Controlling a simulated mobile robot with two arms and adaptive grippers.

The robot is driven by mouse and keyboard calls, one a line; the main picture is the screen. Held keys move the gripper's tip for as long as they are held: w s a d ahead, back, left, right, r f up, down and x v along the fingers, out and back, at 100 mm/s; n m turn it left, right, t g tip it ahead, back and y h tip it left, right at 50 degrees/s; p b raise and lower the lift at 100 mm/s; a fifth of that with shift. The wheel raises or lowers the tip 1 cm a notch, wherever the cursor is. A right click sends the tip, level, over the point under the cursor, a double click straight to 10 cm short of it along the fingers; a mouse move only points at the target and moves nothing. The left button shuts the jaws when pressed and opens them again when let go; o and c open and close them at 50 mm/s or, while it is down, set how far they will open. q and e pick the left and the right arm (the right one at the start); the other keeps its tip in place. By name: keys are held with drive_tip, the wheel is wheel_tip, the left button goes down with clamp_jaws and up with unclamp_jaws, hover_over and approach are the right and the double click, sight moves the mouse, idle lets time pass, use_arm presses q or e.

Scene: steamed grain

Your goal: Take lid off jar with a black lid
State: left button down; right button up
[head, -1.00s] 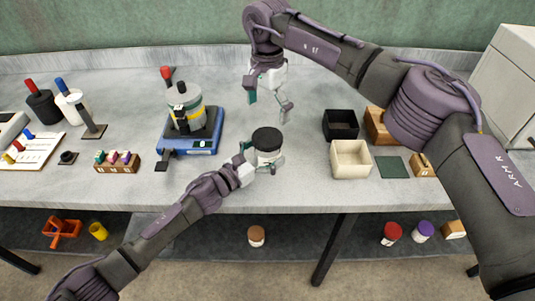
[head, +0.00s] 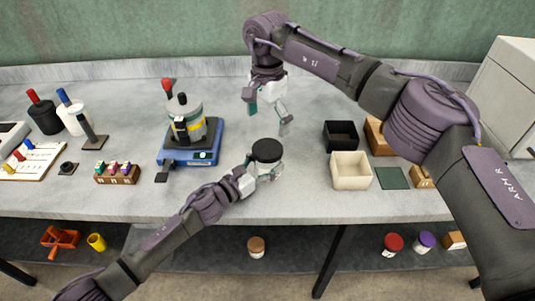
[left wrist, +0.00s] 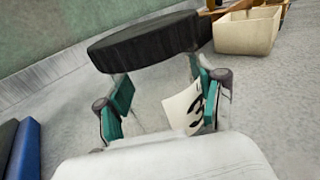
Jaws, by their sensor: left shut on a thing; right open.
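The jar (head: 268,166) stands near the front middle of the bench with its black lid (head: 267,150) on top. My left gripper (head: 264,175) is shut around the jar's body, below the lid. In the left wrist view the black lid (left wrist: 145,42) sits above the fingers, and the jar (left wrist: 180,108) with a dark mark on its label is between the green finger pads (left wrist: 160,100). My right gripper (head: 267,116) is open and empty, pointing down behind and above the jar, apart from the lid.
A blue-based device (head: 190,153) with a container on it stands left of the jar. A cream box (head: 350,172), a black box (head: 341,137) and a green mat (head: 392,178) are to the right. More jars, such as a brown-lidded one (head: 256,245), are on the shelf below.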

sight(267, 148)
drive_tip(key=m, duration=0.4)
drive_tip(key=shift+m, duration=0.3)
drive_tip(key=m, duration=1)
drive_tip(key=shift+m, duration=0.3)
drive_tip(key=m, duration=1.2)
drive_tip(key=shift+m, duration=0.4)
drive_tip(key=m, duration=0.8)
drive_tip(key=shift+m, duration=0.4)
drive_tip(key=m, duration=0.3)
drive_tip(key=shift+m, duration=0.4)
drive_tip(key=m, duration=0.4)
drive_tip(key=shift+f, duration=4)
